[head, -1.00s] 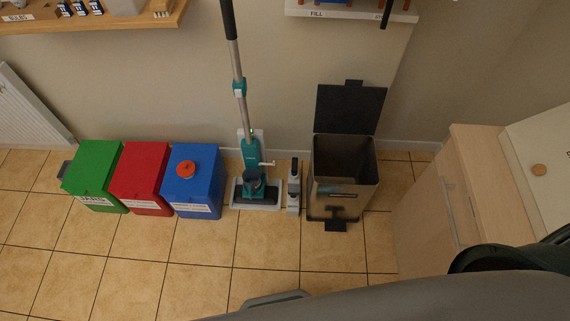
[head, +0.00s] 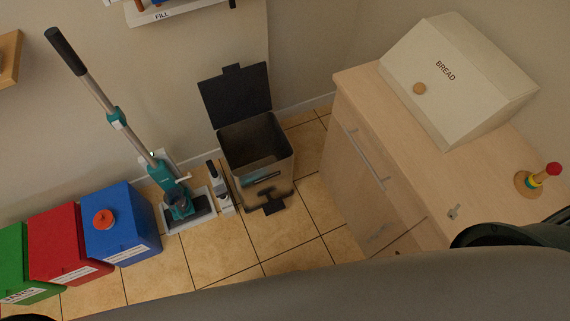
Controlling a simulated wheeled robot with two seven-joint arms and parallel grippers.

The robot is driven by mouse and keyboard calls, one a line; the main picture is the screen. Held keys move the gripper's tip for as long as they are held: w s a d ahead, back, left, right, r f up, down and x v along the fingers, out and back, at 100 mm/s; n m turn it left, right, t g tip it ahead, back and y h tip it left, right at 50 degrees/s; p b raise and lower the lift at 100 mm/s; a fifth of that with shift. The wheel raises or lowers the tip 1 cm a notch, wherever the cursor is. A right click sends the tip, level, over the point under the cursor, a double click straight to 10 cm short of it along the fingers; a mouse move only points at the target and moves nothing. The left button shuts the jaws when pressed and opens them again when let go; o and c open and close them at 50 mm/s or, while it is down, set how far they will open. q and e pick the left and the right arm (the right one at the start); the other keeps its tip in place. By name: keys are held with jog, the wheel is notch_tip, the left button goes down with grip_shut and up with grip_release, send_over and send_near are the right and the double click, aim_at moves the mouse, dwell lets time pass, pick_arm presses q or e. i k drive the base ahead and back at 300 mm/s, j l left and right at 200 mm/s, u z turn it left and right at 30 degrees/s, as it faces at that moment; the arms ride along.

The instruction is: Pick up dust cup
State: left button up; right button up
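A teal and grey upright vacuum cleaner (head: 162,168) stands at the wall, left of the open bin, its long handle leaning to the upper left. A small dark cup-shaped part, which looks like the dust cup (head: 181,208), sits low on the front of the vacuum, just above its floor head. It is small in the picture, and I cannot tell how it is fastened. Neither of my grippers shows. Dark and grey parts of my own body fill the bottom edge and lower right.
An open steel bin (head: 256,160) stands right of the vacuum. A wooden cabinet (head: 385,150) with a bread box (head: 458,75) stands right. Tiled floor in front is clear.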

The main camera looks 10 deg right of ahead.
aim_at(173, 197)
jog(key=k+u, duration=0.1)
jog(key=u, duration=0.8)
jog(key=j+z, duration=0.1)
jog(key=z, duration=0.3)
jog(key=j+z, duration=0.8)
jog(key=z, duration=0.15)
jog(key=k+j, duration=0.1)
jog(key=j, duration=0.3)
jog(key=k+j+z, duration=0.15)
jog(key=j, duration=0.6)
jog(key=k+j+z, duration=0.1)
jog(key=j, duration=0.25)
jog(key=k+j+z, duration=0.1)
jog(key=j, duration=0.45)
jog(key=i, duration=0.05)
